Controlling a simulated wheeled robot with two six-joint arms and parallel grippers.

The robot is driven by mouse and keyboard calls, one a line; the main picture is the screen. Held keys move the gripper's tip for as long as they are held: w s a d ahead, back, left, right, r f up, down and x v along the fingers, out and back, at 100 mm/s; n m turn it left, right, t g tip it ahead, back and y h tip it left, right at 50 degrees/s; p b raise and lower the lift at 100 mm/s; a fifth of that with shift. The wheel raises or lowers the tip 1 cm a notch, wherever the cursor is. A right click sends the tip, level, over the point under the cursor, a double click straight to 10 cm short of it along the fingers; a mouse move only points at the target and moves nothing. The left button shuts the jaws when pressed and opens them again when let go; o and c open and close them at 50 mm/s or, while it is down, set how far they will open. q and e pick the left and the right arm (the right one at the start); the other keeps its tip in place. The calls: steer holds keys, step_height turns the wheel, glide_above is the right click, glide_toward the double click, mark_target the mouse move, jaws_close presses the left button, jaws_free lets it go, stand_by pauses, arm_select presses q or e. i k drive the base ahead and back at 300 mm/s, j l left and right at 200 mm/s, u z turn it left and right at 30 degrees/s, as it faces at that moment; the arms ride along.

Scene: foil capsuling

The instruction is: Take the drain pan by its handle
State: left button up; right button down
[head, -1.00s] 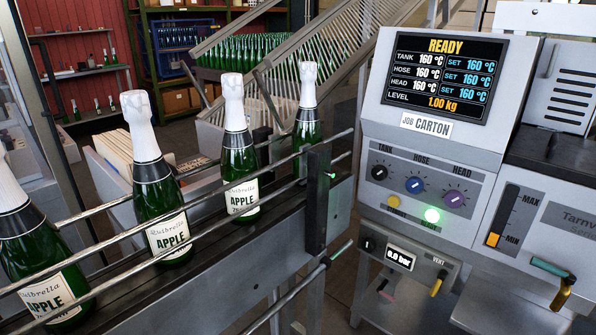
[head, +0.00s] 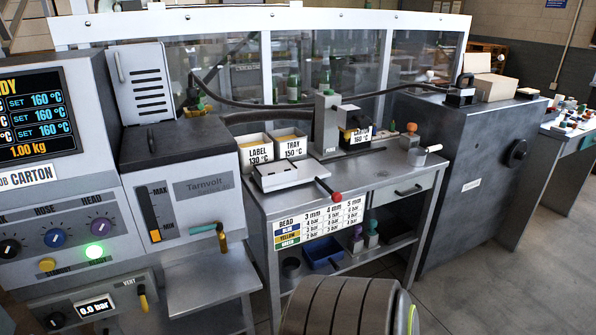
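A blue open tray (head: 322,252) lies on the lower shelf of the steel bench, the thing here that looks most like a drain pan. Neither of my grippers is in view.
The steel bench (head: 375,190) carries label and tray bins (head: 256,150), a white plate with a red-knobbed lever (head: 290,175) and an applicator stand (head: 327,120). A dark ribbed round body (head: 345,305) blocks the bottom centre. Floor (head: 470,295) is clear at lower right.

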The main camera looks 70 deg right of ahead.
mark_target(322, 252)
steer(key=z, duration=2.6)
steer(key=i+l+u, duration=0.1)
steer(key=u, duration=0.55)
steer(key=i+l+u, duration=0.2)
steer(key=l+u, duration=0.25)
steer(key=l, duration=0.55)
steer(key=l+u, duration=0.5)
steer(key=l, duration=0.5)
